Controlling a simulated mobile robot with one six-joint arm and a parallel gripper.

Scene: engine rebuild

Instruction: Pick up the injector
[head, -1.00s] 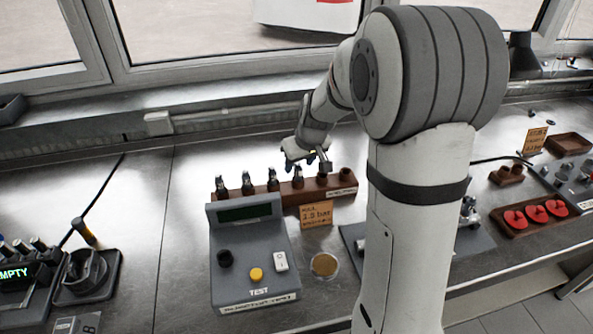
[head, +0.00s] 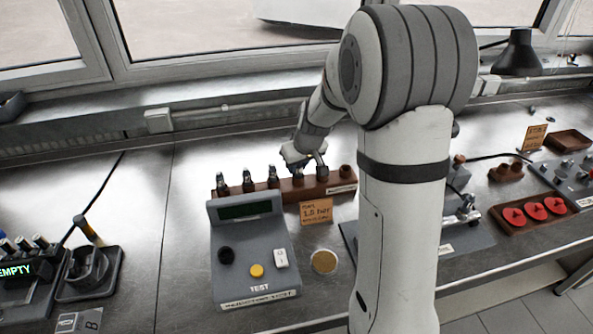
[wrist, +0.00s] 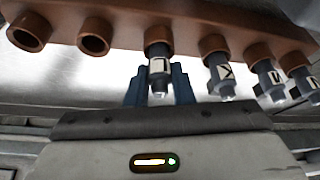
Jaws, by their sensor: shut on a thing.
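The injector (wrist: 159,70) is a small dark grey part with a white label bearing a dark square outline. In the wrist view it stands in an orange-brown socket of the rack (wrist: 128,22). The blue fingers of my gripper (wrist: 160,88) are on either side of it, shut on it. In the head view my gripper (head: 304,164) is at the rack (head: 285,192), at the right end of the row of injectors, and partly hides the held one. Other injectors with different marks stand beside it (wrist: 220,72).
Two empty sockets (wrist: 94,36) are next to the held injector. A grey test box (head: 250,240) stands in front of the rack, with an orange card (head: 316,211) and a round brass-coloured dish (head: 324,261) nearby. A tray with red parts (head: 533,212) is at right.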

